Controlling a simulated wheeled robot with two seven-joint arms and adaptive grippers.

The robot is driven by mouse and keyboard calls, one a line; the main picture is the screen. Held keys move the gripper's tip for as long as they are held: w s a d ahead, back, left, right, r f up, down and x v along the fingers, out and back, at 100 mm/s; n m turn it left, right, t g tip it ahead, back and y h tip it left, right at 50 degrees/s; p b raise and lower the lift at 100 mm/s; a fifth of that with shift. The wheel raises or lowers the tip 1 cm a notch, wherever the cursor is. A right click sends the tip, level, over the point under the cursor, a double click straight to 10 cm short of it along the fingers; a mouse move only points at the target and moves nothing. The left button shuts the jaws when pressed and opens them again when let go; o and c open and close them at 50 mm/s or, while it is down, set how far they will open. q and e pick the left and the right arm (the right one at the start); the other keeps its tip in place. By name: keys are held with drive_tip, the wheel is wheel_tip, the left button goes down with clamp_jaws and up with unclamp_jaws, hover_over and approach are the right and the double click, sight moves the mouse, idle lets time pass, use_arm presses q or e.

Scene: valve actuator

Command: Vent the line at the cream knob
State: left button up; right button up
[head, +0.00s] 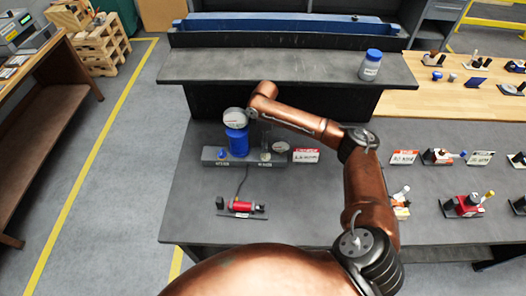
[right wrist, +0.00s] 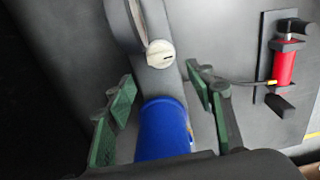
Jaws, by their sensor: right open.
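The cream knob (right wrist: 160,53) sits on the grey manifold block, which also shows in the head view (head: 205,156). In the right wrist view it lies just beyond my right gripper's fingertips (right wrist: 160,84), roughly centred between them. The fingers have green pads, stand apart and hold nothing. The blue cylinder (right wrist: 163,130) shows between the fingers, nearer the camera; I cannot tell whether a finger touches it. In the head view the blue cylinder (head: 238,143) stands on the block below a round gauge (head: 235,118). My left gripper is not in view.
A red cylinder (head: 241,206) on a small dark base lies in front of the block. A red-and-white tag (head: 306,156) stands to the right. A blue-lidded jar (head: 371,65) stands on the raised shelf (head: 210,68). Several small fixtures fill the right side.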

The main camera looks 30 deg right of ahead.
sight(265, 154)
wheel_tip(265, 154, down, 6)
drive_tip(key=shift+s+d+r+p, duration=0.1)
drive_tip(key=shift+s+d+p, duration=0.05)
drive_tip(key=shift+p, duration=0.2)
drive_tip(key=shift+f, duration=0.4)
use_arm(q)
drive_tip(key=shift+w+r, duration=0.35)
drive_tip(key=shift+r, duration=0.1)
use_arm(e)
drive_tip(key=shift+f, duration=0.2)
drive_tip(key=shift+c, duration=0.7)
drive_tip(key=c, duration=1)
